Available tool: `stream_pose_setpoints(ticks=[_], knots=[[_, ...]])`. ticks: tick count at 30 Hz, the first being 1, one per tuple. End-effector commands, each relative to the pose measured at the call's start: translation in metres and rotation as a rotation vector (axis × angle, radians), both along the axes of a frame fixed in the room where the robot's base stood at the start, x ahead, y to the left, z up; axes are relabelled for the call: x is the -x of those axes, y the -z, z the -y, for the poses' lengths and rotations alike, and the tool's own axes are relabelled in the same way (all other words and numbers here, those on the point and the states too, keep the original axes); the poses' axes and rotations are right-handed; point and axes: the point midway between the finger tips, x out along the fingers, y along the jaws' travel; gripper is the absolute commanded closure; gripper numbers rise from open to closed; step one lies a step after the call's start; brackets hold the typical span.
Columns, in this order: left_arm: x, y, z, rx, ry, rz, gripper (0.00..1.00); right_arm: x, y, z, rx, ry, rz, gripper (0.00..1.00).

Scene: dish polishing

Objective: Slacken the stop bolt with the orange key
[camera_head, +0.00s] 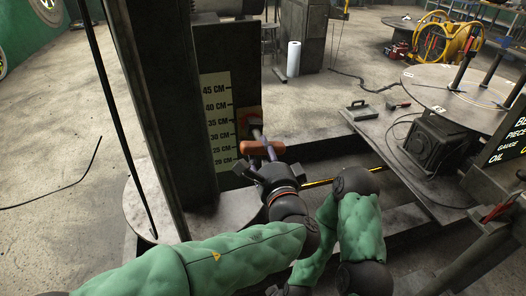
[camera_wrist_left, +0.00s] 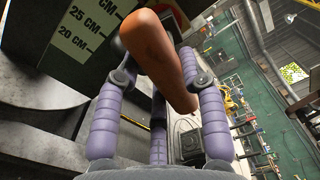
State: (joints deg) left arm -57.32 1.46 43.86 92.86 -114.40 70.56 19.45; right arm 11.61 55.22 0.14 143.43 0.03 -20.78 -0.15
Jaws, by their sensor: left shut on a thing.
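The orange key (camera_head: 262,148) sits by the dark upright column, next to the centimetre scale (camera_head: 218,120). Its orange bar lies across the front of a shaft. My left gripper (camera_head: 260,160) is at the key, its fingers pointing up toward the column. In the left wrist view the orange bar of the key (camera_wrist_left: 160,60) passes between the purple fingers of the left gripper (camera_wrist_left: 162,78), which are shut on it. An orange-brown patch (camera_head: 248,117) shows on the column behind the key. The stop bolt itself cannot be made out. My right gripper is not seen.
The dark column (camera_head: 160,90) stands close to the left of my left gripper. A round table (camera_head: 455,88) and a dark boxy unit (camera_head: 434,143) stand at the right. A grey tray (camera_head: 358,111) lies on the platform. Open concrete floor lies at the left.

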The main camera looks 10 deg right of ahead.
Motion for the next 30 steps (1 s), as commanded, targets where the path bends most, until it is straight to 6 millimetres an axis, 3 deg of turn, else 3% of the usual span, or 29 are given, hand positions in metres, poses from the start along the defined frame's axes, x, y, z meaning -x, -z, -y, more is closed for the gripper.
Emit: stream_pose_setpoints(ticks=[21, 30], knots=[[0.036, -0.001, 0.002, 0.002, 0.001, 0.002, 0.99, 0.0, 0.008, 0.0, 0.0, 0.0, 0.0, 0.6], [0.041, -0.001, 0.001, 0.001, 0.0, 0.001, 0.99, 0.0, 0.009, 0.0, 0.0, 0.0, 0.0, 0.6]])
